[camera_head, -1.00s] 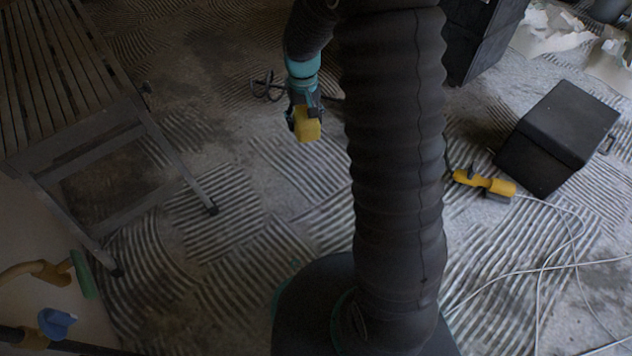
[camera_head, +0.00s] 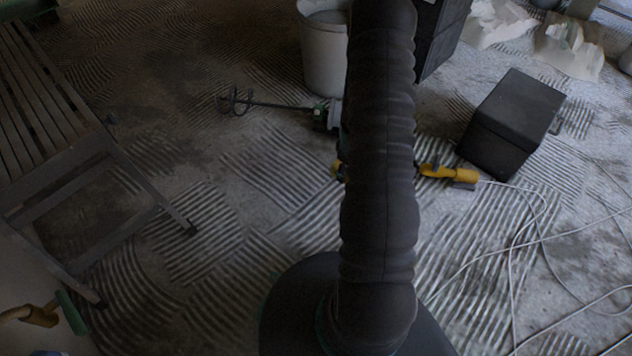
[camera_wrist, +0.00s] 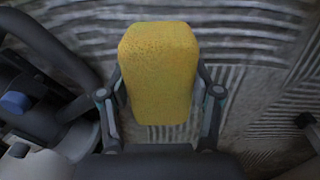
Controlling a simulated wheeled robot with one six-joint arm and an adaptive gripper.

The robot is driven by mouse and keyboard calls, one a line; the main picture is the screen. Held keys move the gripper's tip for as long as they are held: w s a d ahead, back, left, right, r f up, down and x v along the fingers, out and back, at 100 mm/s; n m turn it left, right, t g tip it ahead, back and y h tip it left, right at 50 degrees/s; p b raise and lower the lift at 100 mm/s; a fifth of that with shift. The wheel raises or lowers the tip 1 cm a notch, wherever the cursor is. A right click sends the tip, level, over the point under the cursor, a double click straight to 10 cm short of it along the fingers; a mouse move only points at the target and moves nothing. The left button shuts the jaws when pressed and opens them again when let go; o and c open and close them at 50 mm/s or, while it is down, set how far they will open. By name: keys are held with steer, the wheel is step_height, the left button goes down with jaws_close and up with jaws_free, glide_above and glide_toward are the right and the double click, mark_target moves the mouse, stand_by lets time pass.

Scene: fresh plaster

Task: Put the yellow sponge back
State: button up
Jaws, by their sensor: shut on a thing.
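The yellow sponge (camera_wrist: 158,60) fills the middle of the wrist view, a rounded block. My gripper (camera_wrist: 160,97) is shut on it, with one finger at each side. In the head view, a small yellow bit of the sponge (camera_head: 335,169) shows at the left edge of my dark column, low over the ridged floor. The rest of the sponge and my gripper are hidden behind the column there.
A white bucket (camera_head: 323,58) and a mixer with a whisk end (camera_head: 262,103) are behind my column. A yellow power tool (camera_head: 448,174) with pale cables lies right, beside a black box (camera_head: 511,122). A slatted wooden trestle (camera_head: 55,95) stands left.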

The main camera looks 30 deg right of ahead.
steer(key=w+a+f, duration=0.4)
steer(key=w, duration=0.1)
steer(key=w+a+f+b, duration=0.1)
steer(key=w+a+f, duration=0.1)
steer(key=w+a, duration=0.1)
steer(key=shift+w+f, duration=0.1)
steer(key=shift+f, duration=0.15)
steer(key=shift+w+f+b, duration=0.1)
steer(key=shift+f+b, duration=0.35)
steer(key=shift+f, duration=1.55)
steer(key=shift+f, duration=0.15)
steer(key=o, duration=1.2)
